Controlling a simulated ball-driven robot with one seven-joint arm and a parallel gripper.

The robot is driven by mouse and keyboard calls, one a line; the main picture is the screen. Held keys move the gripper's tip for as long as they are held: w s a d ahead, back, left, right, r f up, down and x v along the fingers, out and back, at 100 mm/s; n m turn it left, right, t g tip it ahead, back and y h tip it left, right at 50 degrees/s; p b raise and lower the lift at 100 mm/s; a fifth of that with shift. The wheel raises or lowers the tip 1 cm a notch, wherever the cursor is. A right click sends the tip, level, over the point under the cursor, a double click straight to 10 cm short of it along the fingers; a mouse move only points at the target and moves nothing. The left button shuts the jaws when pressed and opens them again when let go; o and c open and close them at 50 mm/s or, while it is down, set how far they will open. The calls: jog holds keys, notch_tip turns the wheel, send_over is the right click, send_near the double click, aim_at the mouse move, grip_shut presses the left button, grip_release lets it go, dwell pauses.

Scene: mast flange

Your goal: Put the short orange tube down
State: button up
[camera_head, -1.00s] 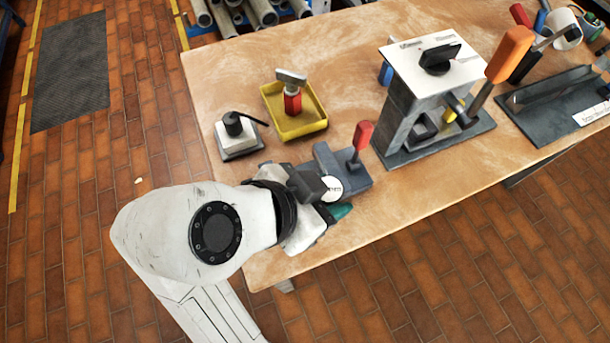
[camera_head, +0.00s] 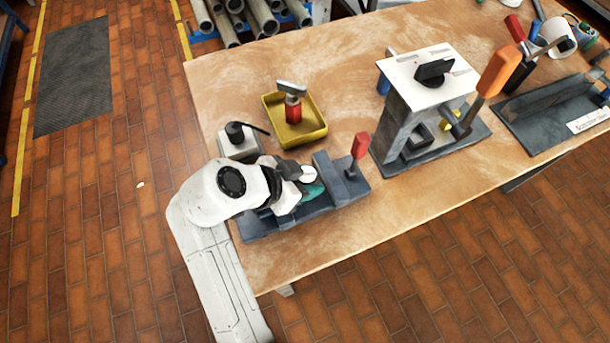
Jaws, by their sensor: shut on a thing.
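My gripper (camera_head: 312,190) is low over the left part of a blue-grey vise (camera_head: 350,188) near the front left of the bench. Its jaws are shut, with a white round face and teal parts showing at its end. I see no orange tube surface; what lies between the fingers is hidden by my wrist and hand. I cannot tell whether the held thing touches the vise.
A yellow tray (camera_head: 312,135) with a red-based tool (camera_head: 292,105) stands behind my gripper. A black-topped block (camera_head: 238,140) is close to my wrist. A press (camera_head: 420,120) with an orange handle (camera_head: 498,72) stands right. Bare bench lies in front.

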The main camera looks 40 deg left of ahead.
jog(key=shift+f, duration=0.15)
jog(key=shift+f, duration=0.1)
jog(key=shift+f, duration=0.15)
jog(key=o, duration=1.1)
jog(key=shift+r, duration=0.35)
jog(key=shift+s+a+r, duration=0.1)
jog(key=shift+s+r, duration=0.05)
jog(key=shift+s, duration=0.15)
jog(key=b+v, duration=0.2)
jog(key=v, duration=0.9)
